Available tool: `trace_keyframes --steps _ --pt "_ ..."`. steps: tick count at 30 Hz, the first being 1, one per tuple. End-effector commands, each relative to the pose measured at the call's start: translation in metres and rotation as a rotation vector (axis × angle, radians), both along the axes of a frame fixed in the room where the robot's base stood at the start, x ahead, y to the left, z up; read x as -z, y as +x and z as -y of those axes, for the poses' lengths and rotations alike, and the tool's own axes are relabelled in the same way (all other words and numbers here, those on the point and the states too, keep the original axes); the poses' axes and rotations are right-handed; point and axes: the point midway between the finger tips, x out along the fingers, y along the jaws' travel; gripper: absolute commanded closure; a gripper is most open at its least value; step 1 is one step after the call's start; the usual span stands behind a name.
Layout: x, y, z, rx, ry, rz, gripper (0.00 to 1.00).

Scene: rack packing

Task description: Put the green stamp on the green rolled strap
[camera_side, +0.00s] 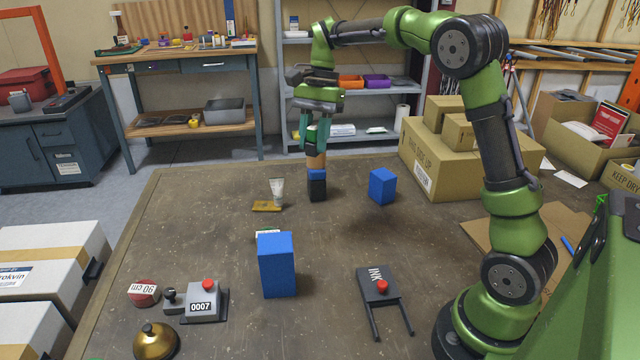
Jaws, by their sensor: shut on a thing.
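My gripper (316,143) points straight down near the back middle of the table. It is shut on the upper part of a brown, wood-coloured piece (316,162). Below that piece are a blue band (317,174) and a dark block (317,189) that reaches down to the table. I cannot tell whether these are one stamp or a stamp resting on a separate block. I see no clearly green stamp and no green rolled strap. The tall blue block hides part of the table behind it.
A white tube (277,191) stands by a flat yellow piece (267,206), left of my gripper. A blue block (383,186) is to the right, a tall blue block (277,265) in front.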

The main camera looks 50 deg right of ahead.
Motion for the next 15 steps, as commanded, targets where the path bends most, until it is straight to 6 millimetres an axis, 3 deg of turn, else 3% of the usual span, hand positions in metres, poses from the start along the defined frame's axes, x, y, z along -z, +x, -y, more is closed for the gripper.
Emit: trace_keyframes --steps 1,6,15 --pt "0.0 -0.013 -0.018 -0.089 -0.001 0.001 1.0" --pt "0.007 -0.05 -0.055 -0.327 -0.002 0.0 1.0" --pt "0.017 -0.096 -0.088 -0.588 -0.001 -0.002 1.0"
